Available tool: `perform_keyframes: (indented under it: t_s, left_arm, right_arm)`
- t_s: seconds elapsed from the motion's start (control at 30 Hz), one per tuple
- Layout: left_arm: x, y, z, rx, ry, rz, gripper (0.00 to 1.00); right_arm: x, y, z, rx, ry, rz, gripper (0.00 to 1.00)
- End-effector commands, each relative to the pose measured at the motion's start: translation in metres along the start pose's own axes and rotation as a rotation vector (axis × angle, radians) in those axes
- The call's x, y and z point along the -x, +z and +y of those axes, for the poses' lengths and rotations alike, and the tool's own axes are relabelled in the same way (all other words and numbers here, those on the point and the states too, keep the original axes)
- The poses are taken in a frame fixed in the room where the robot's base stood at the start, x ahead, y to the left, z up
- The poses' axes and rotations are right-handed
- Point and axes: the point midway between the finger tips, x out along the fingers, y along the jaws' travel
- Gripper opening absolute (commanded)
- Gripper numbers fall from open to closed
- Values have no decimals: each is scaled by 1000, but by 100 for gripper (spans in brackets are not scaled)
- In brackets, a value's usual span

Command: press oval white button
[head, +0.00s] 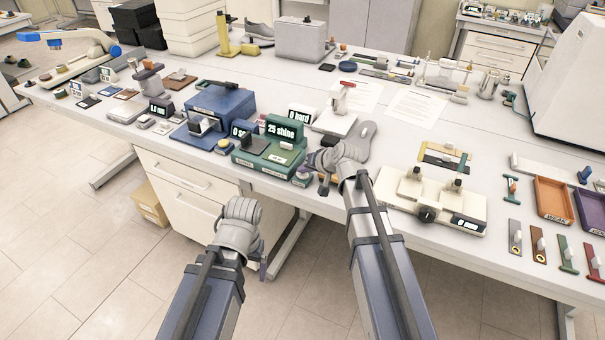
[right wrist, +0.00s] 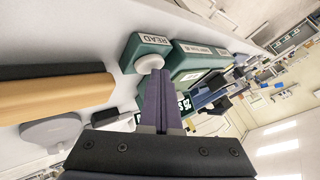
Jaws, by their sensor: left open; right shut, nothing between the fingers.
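The white button (right wrist: 150,63) sits on a small green box labelled READ in the right wrist view. It looks rounded, and its lower right edge is partly covered by my fingertips. The box (right wrist: 140,50) stands beside a green instrument (head: 270,148) with a "25 shine" display. My right gripper (head: 323,181) is by the instrument's right end. In the right wrist view its purple fingers (right wrist: 159,76) are shut and empty, tips at the button; I cannot tell whether they touch. My left gripper (head: 262,268) is open in front of the bench, below its top, away from the button.
A blue instrument (head: 220,108) stands left of the green one. A cream device (head: 430,198) with a black knob is to the right of my right arm. Orange and purple trays are at far right.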

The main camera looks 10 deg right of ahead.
Motion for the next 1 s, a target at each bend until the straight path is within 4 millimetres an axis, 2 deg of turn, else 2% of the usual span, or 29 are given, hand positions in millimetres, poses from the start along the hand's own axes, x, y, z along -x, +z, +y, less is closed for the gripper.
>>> perform_keyframes:
  t_s: [0.27,0.6,1.0]
  left_arm:
    - [2,0,0,0,0,0,90]
    - [18,1,-2,0,0,0,90]
    - [20,1,-2,0,0,0,90]
  right_arm:
    - [2,-1,-1,0,0,-1,0]
    - [12,-9,-9,0,0,-1,0]
    - [14,-10,-10,0,0,0,0]
